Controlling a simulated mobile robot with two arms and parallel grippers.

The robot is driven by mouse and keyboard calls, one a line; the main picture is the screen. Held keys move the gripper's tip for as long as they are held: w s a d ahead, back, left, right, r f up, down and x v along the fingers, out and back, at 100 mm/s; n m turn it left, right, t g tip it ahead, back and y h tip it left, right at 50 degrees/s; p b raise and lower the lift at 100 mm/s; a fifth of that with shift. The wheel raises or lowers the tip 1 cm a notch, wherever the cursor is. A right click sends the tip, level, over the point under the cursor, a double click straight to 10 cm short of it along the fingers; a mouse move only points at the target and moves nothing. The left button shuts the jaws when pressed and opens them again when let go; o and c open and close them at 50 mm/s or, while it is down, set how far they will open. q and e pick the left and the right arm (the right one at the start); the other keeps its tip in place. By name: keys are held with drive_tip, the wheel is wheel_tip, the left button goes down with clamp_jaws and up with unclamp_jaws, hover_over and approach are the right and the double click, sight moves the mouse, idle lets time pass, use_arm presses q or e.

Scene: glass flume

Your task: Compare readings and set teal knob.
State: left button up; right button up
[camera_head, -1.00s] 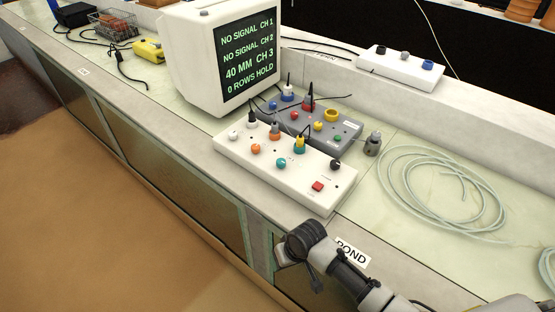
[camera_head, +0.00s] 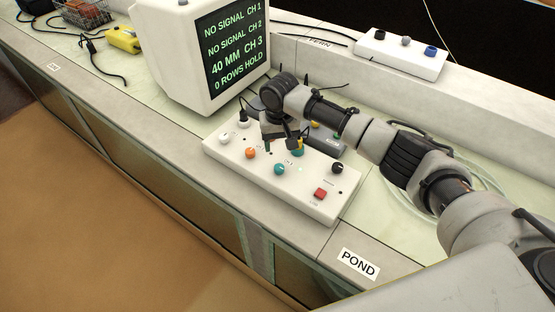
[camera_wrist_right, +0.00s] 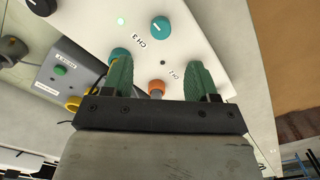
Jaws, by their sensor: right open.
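The white control box (camera_head: 222,151) has an orange knob (camera_head: 250,153), a teal knob (camera_head: 280,169) and a black knob (camera_head: 337,168) in the head view. My right gripper (camera_head: 283,143) is open and empty above the box, behind the teal knob. In the right wrist view its green fingers (camera_wrist_right: 151,62) point toward the box, and the teal knob (camera_wrist_right: 161,27) lies beyond their tips, apart from them. The monitor (camera_head: 233,45) reads no signal CH 1 and CH 2, 40 MM CH 3, 0 ROWS HOLD.
A red button (camera_head: 320,193) is at the box's right end. A plugged black lead (camera_head: 243,122) stands near its left end. The grey box (camera_head: 326,139) behind is mostly hidden by my arm. A white box with several knobs (camera_head: 402,53) sits on the back ledge.

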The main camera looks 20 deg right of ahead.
hover_over(279, 167)
wheel_tip(279, 167, down, 5)
drive_tip(key=shift+s+f, duration=0.1)
wheel_tip(279, 167, down, 4)
drive_tip(key=shift+r, duration=0.2)
drive_tip(key=shift+f, duration=0.45)
use_arm(q)
drive_tip(key=shift+r, duration=0.2)
drive_tip(key=shift+s, duration=0.15)
use_arm(e)
drive_tip(key=shift+c, duration=1.2)
use_arm(q)
drive_tip(key=shift+s+a, duration=0.1)
drive_tip(key=shift+s, duration=0.15)
use_arm(e)
drive_tip(key=c, duration=0.7)
